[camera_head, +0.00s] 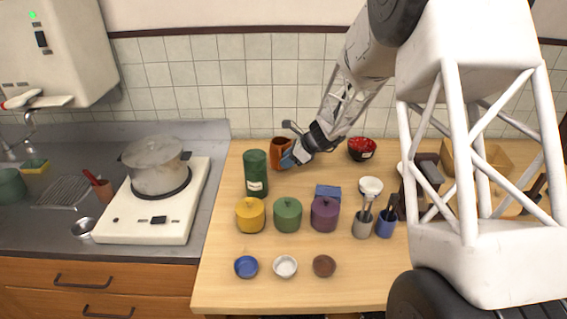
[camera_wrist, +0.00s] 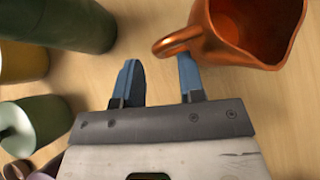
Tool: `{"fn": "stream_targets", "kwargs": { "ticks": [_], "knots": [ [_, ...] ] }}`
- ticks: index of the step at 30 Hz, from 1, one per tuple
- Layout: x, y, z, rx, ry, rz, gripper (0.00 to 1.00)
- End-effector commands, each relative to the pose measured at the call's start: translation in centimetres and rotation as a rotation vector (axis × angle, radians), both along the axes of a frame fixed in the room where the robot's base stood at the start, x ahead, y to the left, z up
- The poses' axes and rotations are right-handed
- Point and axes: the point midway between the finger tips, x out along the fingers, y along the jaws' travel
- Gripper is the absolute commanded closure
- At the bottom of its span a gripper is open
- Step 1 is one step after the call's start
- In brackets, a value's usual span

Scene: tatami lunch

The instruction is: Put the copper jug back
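The copper jug (camera_head: 276,148) stands at the back of the wooden table, just right of the tall green canister (camera_head: 256,173). In the wrist view the jug (camera_wrist: 222,50) is at the upper right, with its open mouth showing and its handle toward my fingers. My gripper (camera_head: 289,158) is low beside the jug and partly covers it in the head view. In the wrist view my gripper (camera_wrist: 158,68) has its two blue fingers apart, with bare table between them. The right fingertip overlaps the handle; I cannot tell whether they touch.
Yellow (camera_head: 250,215), green (camera_head: 287,214) and purple (camera_head: 324,213) lidded pots stand in front, with small bowls nearer the edge. A blue box (camera_head: 328,192) lies behind the purple pot. A red bowl (camera_head: 361,149) is to the right. A stove with a pot (camera_head: 155,168) is left.

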Motion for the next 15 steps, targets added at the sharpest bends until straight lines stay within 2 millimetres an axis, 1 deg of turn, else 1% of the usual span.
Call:
{"fn": "stream_targets", "kwargs": {
  "ticks": [9, 15],
  "knots": [
    [-0.9, -3.7, 3.6, 0.0, -0.001, -0.002, 0.64],
    [-1.3, -5.5, 5.4, 0.0, 0.0, 0.0, 0.64]
  ]
}}
